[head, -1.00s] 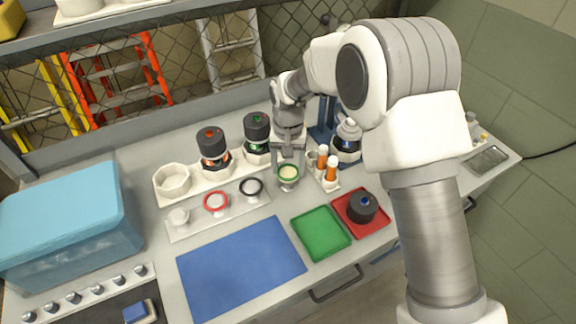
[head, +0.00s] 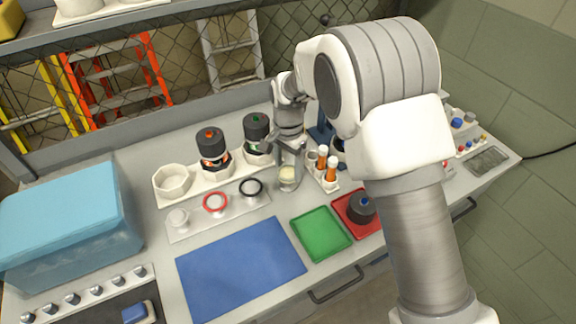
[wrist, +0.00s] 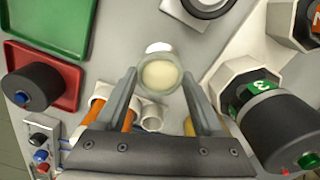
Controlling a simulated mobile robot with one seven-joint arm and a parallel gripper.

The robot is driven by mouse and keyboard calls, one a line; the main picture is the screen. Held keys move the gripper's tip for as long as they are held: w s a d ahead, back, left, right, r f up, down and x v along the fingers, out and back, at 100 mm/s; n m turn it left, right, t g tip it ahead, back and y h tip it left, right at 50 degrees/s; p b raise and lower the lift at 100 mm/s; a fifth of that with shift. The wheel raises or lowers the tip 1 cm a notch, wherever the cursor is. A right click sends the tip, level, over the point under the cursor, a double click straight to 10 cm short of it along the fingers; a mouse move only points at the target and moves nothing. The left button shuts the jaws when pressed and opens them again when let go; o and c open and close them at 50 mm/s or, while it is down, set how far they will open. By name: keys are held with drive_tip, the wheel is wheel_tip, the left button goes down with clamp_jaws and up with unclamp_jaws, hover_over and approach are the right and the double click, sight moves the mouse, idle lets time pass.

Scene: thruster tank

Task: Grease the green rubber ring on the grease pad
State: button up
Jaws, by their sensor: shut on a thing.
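The grease pad (head: 288,173) is a cream round disc in a small cup at the middle of the bench; it also shows in the wrist view (wrist: 161,75). My gripper (head: 287,164) points down over it, and its fingertips sit on opposite sides of the disc's rim. It is shut on the green rubber ring, which lies at the pad between the fingertips. The ring's green is hardly visible now; only a pale grey-green rim shows around the cream disc. A white post (head: 179,218) on the ring holder (head: 196,228) is bare.
A red ring (head: 215,203) and a black ring (head: 251,188) sit on the holder to the left. Orange tubes (head: 330,170) stand close on the right. Black-capped bottles (head: 212,150) stand behind. Green (head: 320,233) and red trays and a blue mat (head: 240,268) lie in front.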

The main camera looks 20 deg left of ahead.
drive_tip(key=shift+f+m, duration=0.1)
drive_tip(key=shift+m, duration=0.5)
drive_tip(key=n, duration=0.9)
drive_tip(key=m, duration=0.4)
drive_tip(key=shift+b, duration=0.35)
drive_tip(key=shift+r+p, duration=1.95)
drive_tip(key=shift+r, duration=1.1)
